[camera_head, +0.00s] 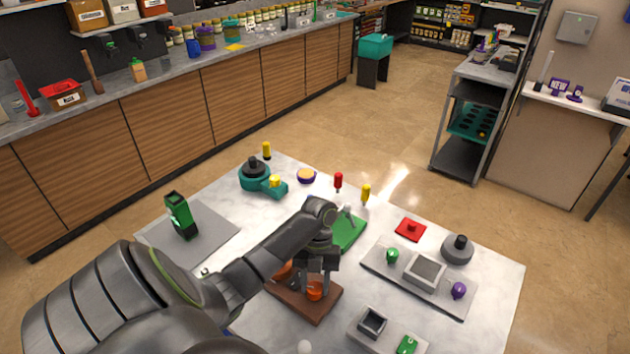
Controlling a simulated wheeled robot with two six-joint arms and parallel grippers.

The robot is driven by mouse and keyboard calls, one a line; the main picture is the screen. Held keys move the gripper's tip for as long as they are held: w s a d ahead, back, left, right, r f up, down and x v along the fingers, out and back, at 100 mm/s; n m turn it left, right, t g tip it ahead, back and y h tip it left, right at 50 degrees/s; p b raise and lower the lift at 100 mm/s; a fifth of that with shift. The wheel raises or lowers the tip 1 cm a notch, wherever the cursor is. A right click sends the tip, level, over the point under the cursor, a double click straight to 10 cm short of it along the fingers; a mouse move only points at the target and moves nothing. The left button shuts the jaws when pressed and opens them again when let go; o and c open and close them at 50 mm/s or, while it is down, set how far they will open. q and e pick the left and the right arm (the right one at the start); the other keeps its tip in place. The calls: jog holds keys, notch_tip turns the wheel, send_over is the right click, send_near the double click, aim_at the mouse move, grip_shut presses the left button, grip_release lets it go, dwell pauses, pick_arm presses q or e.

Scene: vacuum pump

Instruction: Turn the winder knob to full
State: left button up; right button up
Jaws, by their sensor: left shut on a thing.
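A brown wooden base (318,308) with orange parts lies on the white table, at the lower middle of the head view. An orange knob (314,294) sits on it; I take this to be the winder knob. My left gripper (317,284) points down over the base and is shut on the orange knob. The gripper and arm hide part of the base and most of the other orange part to the left. The knob's turn position cannot be read. My right gripper is out of view.
A green plate (347,236) lies behind the gripper. A grey panel (385,266) with green and purple knobs stands right. A green device (180,215) stands left on a grey plate. A teal pump-like device (255,176) and small red and yellow-handled items stand at the back.

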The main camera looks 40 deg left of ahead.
pick_arm(q)
jog(key=o, duration=1)
